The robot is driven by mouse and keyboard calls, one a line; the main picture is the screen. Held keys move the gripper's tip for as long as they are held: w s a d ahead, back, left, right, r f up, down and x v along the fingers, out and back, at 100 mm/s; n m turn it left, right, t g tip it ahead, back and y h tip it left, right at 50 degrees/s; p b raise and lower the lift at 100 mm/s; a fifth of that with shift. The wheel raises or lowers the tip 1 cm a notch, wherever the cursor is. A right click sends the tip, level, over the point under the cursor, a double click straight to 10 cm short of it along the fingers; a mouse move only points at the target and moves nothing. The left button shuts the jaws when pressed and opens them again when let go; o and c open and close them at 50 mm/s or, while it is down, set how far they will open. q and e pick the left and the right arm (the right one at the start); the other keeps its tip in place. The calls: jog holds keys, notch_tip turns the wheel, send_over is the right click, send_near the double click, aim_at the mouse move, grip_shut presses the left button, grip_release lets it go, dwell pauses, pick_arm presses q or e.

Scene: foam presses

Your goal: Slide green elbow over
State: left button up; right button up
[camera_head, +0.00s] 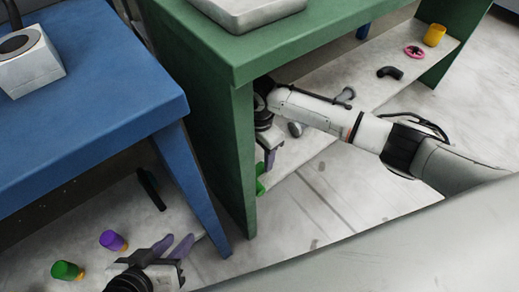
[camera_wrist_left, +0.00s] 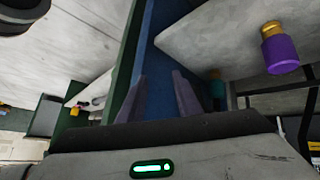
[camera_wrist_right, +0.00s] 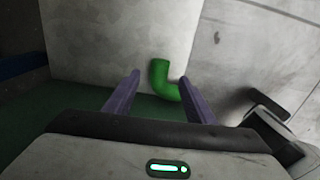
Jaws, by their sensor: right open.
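The green elbow (camera_wrist_right: 162,80) lies on a pale lower shelf under the green table. In the right wrist view it sits between and beyond my right gripper's purple fingertips (camera_wrist_right: 158,76), its lower bend close to the right finger. In the head view only a bit of the elbow (camera_head: 260,187) shows beside the green table leg. My right gripper (camera_head: 268,160) is open and empty just above it, partly hidden by the leg. My left gripper (camera_head: 176,242) is open and empty by the blue table's lower shelf; its fingers also show apart in the left wrist view (camera_wrist_left: 158,80).
The green table's shelf (camera_head: 375,88) also holds a dark elbow (camera_head: 390,72), a pink ring (camera_head: 414,51) and a yellow cup (camera_head: 434,35). Purple (camera_head: 112,240) and green (camera_head: 66,270) pieces stand on the blue table's shelf. The green leg (camera_head: 237,165) is a close obstacle.

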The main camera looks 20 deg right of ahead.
aim_at(259, 166)
notch_tip(259, 166, down, 6)
jog(key=shift+f+b, duration=0.1)
jog(key=shift+b, duration=1)
grip_shut()
